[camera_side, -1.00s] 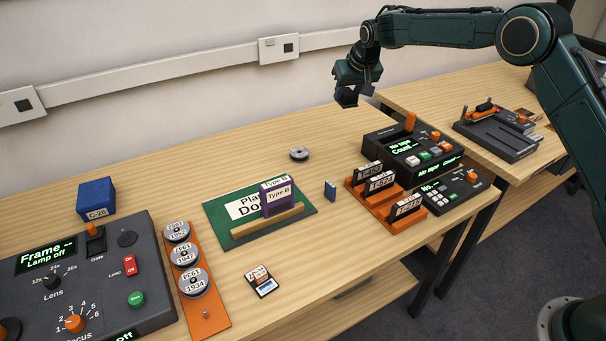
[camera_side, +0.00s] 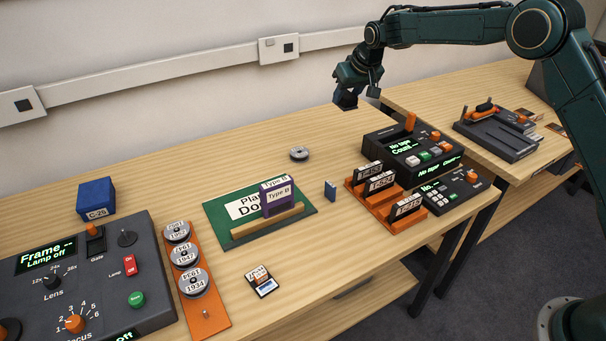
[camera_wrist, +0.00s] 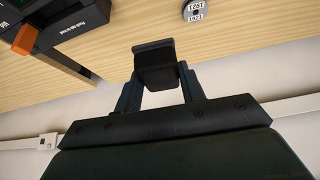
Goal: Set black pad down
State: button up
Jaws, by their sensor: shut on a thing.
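My gripper (camera_wrist: 154,78) is shut on a small black pad (camera_wrist: 154,62), which sits between the two fingertips in the wrist view. In the side view my gripper (camera_side: 347,98) hangs at the back of the wooden table, near the wall. The pad is too small and dark there to tell apart from the fingers. Wood shows beyond the pad in the wrist view. The pad appears to be in the air, clear of the tabletop.
A reel (camera_side: 299,153) lies on the table left of my gripper; a black console (camera_side: 385,145) with an orange lever stands in front to the right. A green board (camera_side: 225,207) holds a purple block (camera_side: 277,198). The table's back middle is mostly bare.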

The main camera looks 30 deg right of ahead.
jog(key=s+a+n+g+y, duration=0.3)
jog(key=s+a+n, duration=0.3)
jog(key=s+n, duration=0.45)
jog(key=s+a+n+g+y, duration=0.3)
jog(key=s+a+n, duration=0.3)
jog(key=s+n, duration=0.45)
jog(key=f, duration=0.5)
jog(key=f+m, duration=0.1)
jog(key=f, duration=0.4)
jog(key=s+f+m, duration=0.1)
jog(key=f, duration=0.4)
jog(key=shift+s+f, duration=0.1)
jog(key=shift+f, duration=2.15)
jog(key=shift+f, duration=0.15)
jog(key=o, duration=1)
jog(key=shift+c, duration=0.2)
